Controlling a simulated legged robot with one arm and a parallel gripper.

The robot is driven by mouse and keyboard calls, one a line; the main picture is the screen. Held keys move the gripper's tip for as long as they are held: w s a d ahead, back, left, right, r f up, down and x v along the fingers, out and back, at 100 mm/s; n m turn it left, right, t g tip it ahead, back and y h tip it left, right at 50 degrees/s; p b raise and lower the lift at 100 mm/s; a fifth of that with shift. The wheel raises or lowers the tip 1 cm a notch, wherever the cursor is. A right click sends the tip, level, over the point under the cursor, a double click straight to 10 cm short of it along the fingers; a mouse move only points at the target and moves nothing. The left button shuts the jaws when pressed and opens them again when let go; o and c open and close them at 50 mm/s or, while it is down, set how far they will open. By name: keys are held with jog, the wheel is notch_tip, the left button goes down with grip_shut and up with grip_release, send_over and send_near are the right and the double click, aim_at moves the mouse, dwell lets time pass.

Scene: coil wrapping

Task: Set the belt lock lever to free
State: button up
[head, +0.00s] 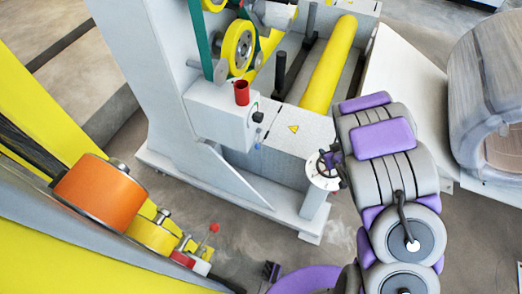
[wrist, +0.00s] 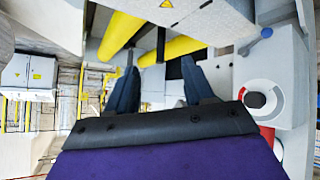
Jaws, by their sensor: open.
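A small lever with a red ball knob (head: 214,228) stands on a red and white base at the lower left of the head view, at the end of a yellow unit. I cannot tell from the frames whether this is the belt lock lever, or which setting it is in. My gripper (wrist: 162,84) is open in the wrist view, with its two dark fingers apart and nothing between them. Yellow rollers (wrist: 181,47) show beyond the fingers. In the head view I cannot make the fingers out clearly.
A white box (head: 221,117) carries a red cylinder (head: 241,92) and a black knob (head: 258,117). A round-topped post (head: 322,176) stands beside my arm. An orange drum (head: 98,195) is at left and a large coil (head: 487,85) at right. Bare floor shows at lower right.

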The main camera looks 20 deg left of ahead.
jog(key=s+a+f+n+g+y, duration=0.1)
jog(key=s+a+f+y, duration=0.3)
jog(key=a, duration=0.3)
jog(key=s+a+f+y, duration=0.3)
jog(key=s+a+f, duration=0.1)
jog(key=a, duration=0.3)
jog(key=b+x, duration=0.4)
jog(key=x, duration=1.3)
jog(key=shift+a+b, duration=0.25)
jog(key=shift+b, duration=0.05)
jog(key=shift+s, duration=0.1)
jog(key=shift+c, duration=0.4)
grip_shut()
